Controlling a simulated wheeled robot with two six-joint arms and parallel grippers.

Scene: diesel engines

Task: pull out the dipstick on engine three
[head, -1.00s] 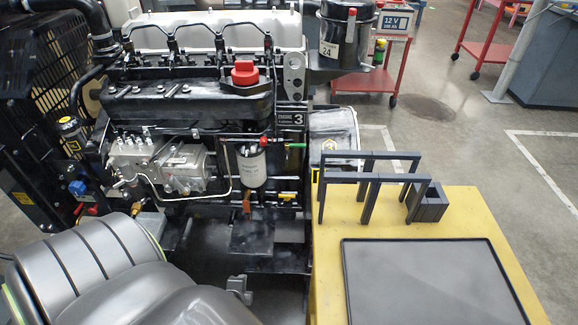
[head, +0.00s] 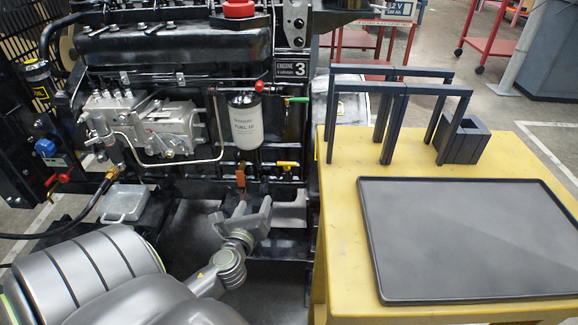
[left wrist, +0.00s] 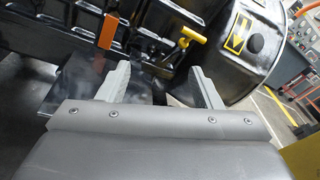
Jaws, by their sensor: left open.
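Engine three (head: 175,48) stands at the upper left of the head view, with its number plate (head: 291,68) on its right side. A yellow handle (head: 287,165) sticks out low on the engine's right; it also shows in the left wrist view (left wrist: 193,32). A green-ended handle (head: 296,100) sits higher. I cannot tell for sure which is the dipstick. My left gripper (head: 254,207) is open and empty, below and left of the yellow handle and apart from it. Its two fingers (left wrist: 159,85) frame a gap in the wrist view. My right gripper is not seen.
An orange lever (head: 240,177) hangs just above my left gripper. A white fuel filter (head: 245,120) is above that. A yellow table (head: 338,270) with a black tray (head: 455,240), dark rack (head: 395,120) and grey holder (head: 463,140) stands at right.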

